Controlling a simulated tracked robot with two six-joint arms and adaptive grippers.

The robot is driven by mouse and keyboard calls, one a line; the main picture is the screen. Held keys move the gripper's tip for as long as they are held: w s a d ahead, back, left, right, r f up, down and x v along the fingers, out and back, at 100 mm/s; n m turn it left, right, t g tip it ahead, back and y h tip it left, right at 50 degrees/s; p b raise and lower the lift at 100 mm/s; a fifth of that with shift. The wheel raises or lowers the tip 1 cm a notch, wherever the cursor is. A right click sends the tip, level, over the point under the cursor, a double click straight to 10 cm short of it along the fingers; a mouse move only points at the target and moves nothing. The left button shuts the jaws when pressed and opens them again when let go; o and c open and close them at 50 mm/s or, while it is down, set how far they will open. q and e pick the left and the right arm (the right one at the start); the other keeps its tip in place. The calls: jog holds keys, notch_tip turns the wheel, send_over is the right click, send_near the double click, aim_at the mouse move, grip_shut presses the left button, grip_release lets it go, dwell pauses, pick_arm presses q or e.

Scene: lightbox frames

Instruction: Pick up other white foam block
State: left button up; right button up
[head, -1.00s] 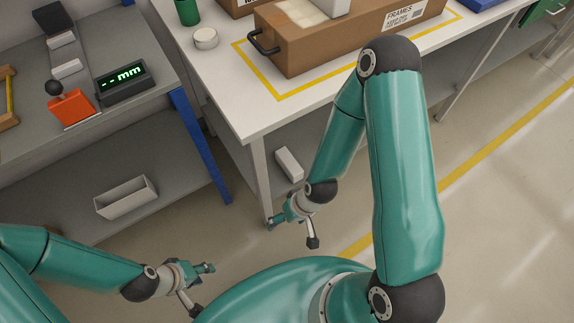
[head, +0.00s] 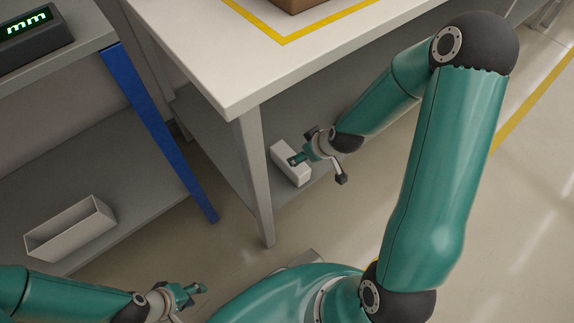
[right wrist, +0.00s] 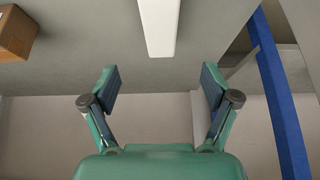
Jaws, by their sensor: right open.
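A white foam block (head: 290,172) lies on the grey lower shelf under the white-topped table. In the right wrist view the long white block (right wrist: 160,25) is at the top, straight ahead of the gap between my fingers. My right gripper (head: 297,159) is at the block in the head view, partly covering it. In the right wrist view my right gripper (right wrist: 160,85) is open, with nothing between its fingers. My left gripper (head: 198,289) is at the bottom left, away from the block; its finger gap is unclear.
A table leg (head: 255,180) stands just left of the block. A blue leg (head: 140,105) and an open grey bin (head: 72,232) on a lower shelf are farther left. A brown box (right wrist: 14,32) shows in the right wrist view. The tabletop (head: 240,75) is above.

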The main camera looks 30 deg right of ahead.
aim_at(280, 151)
jog(key=b+x, duration=0.3)
jog(key=x, duration=0.7)
jog(key=shift+w+a+f, duration=0.1)
jog(key=shift+w+f, duration=0.05)
jog(key=shift+f, duration=0.2)
jog(key=b+x, duration=0.2)
jog(key=x, duration=0.2)
jog(key=shift+f+b, duration=0.2)
jog(key=shift+b, duration=0.1)
jog(key=shift+w+f, duration=0.2)
jog(key=shift+f, duration=0.2)
jog(key=shift+f+b, duration=0.2)
jog(key=shift+b, duration=0.1)
jog(key=c, duration=1)
